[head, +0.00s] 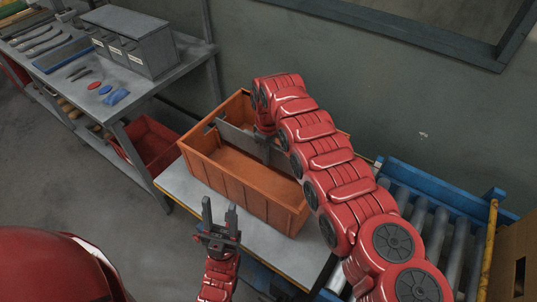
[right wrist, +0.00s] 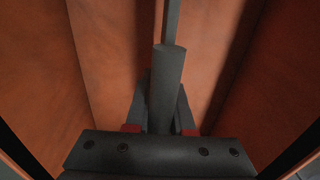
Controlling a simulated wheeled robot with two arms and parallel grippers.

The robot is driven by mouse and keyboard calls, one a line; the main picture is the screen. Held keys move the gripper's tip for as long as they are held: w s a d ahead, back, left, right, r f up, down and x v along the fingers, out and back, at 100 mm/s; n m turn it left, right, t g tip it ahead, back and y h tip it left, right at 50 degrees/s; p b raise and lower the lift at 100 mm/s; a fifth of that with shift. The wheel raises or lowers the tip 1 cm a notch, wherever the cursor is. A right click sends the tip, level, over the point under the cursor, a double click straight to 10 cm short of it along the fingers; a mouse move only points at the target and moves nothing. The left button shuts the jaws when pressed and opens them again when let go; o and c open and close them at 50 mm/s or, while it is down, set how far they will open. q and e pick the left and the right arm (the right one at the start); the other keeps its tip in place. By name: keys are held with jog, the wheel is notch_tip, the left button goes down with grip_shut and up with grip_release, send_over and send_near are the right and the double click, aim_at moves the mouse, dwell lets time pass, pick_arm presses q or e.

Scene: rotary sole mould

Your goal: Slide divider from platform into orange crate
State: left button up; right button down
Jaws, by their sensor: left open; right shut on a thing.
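The orange crate (head: 243,197) stands on the light grey platform (head: 180,186), open at the top. The grey divider (head: 236,138) is across the crate, its upper part showing between the walls; its lower edge is hidden. My right gripper (right wrist: 162,105) is shut on the divider, which shows in the right wrist view as a dark grey piece (right wrist: 167,70) between the fingers with orange crate walls around it. In the head view my right arm hides part of the divider and the crate's right end. My left gripper (head: 220,216) is open and empty, in front of the crate's near wall.
A workbench (head: 150,86) with a grey bin unit (head: 130,42) and small tools stands at the upper left. A red bin (head: 150,145) sits low behind the platform's left side. A roller conveyor (head: 430,215) with a blue frame is at the right. A wall closes the back.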

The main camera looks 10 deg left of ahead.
jog(key=shift+f+b, duration=1.95)
jog(key=shift+f, duration=0.3)
jog(key=c, duration=0.7)
grip_release()
notch_tip(320, 180, up, 10)
jog(key=shift+a+r+b, duration=0.15)
jog(key=shift+r+b, duration=0.05)
jog(key=shift+b, duration=0.6)
notch_tip(320, 180, up, 6)
jog(key=p, duration=0.3)
jog(key=shift+r, duration=0.15)
jog(key=shift+r+p, duration=0.4)
jog(key=shift+p, duration=0.15)
